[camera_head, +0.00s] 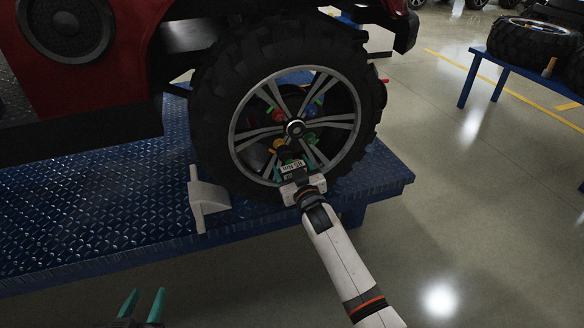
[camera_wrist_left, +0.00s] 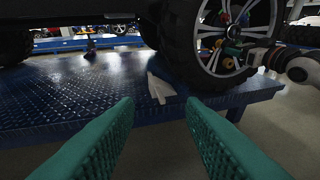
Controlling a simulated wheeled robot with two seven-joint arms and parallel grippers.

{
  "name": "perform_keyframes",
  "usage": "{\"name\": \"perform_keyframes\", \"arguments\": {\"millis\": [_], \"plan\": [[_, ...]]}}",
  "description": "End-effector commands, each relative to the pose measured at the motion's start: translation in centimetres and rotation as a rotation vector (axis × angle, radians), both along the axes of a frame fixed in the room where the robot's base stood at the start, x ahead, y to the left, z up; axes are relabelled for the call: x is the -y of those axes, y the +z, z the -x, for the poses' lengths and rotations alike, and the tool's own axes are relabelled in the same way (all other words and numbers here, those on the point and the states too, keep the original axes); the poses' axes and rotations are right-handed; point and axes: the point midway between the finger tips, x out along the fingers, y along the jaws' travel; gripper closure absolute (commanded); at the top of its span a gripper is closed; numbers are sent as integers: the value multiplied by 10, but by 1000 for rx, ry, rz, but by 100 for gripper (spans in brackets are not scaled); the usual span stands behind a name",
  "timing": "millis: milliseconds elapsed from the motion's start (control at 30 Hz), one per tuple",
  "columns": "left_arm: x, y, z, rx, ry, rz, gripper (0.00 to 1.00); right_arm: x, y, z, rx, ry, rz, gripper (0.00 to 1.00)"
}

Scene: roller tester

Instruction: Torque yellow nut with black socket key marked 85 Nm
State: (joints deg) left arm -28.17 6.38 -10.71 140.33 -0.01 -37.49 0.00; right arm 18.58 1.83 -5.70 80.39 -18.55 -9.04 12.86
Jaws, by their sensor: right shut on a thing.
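The wheel (camera_head: 244,160) has several coloured nuts around its hub. A yellow nut (camera_head: 278,145) sits low left of the hub, with a red nut (camera_head: 278,115) above it. My right gripper (camera_head: 291,173) is at the lower part of the rim, shut on a tool with a pale label (camera_head: 292,166), apparently the socket key. The label is too small to read surely. The key's far end is mostly hidden, and I cannot tell whether it touches a nut. My left gripper (camera_head: 142,304) is low at the left, open and empty; its teal fingers stand apart in the left wrist view (camera_wrist_left: 160,128).
The wheel stands on a blue tread-plate platform (camera_head: 90,205) under a red vehicle (camera_head: 125,45). A grey wedge (camera_head: 207,198) sits at the platform's front edge, left of the wheel. A blue table (camera_head: 490,62) with tyres is at the upper right. The floor between is clear.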

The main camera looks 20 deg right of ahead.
Motion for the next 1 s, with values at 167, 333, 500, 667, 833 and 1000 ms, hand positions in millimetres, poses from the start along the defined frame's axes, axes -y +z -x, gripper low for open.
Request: {"name": "perform_keyframes", "arguments": {"millis": [167,333,500,667,833,1000], "plan": [[0,-2,1,-8,0,-2,64,0,1,0,3,0,0,84],[0,-1,1,-4,1,-1,64,0,1,0,3,0,0,84],[0,0,1,-3,1,-1,64,0,1,0,3,0,0,84],[-1,-2,2,-20,1,-5,64,0,2,0,3,0,0,84],[-2,-8,5,-56,3,-12,64,0,2,0,3,0,0,84],[-3,-13,8,-89,4,-19,64,-1,1,0,3,0,0,84]]}}
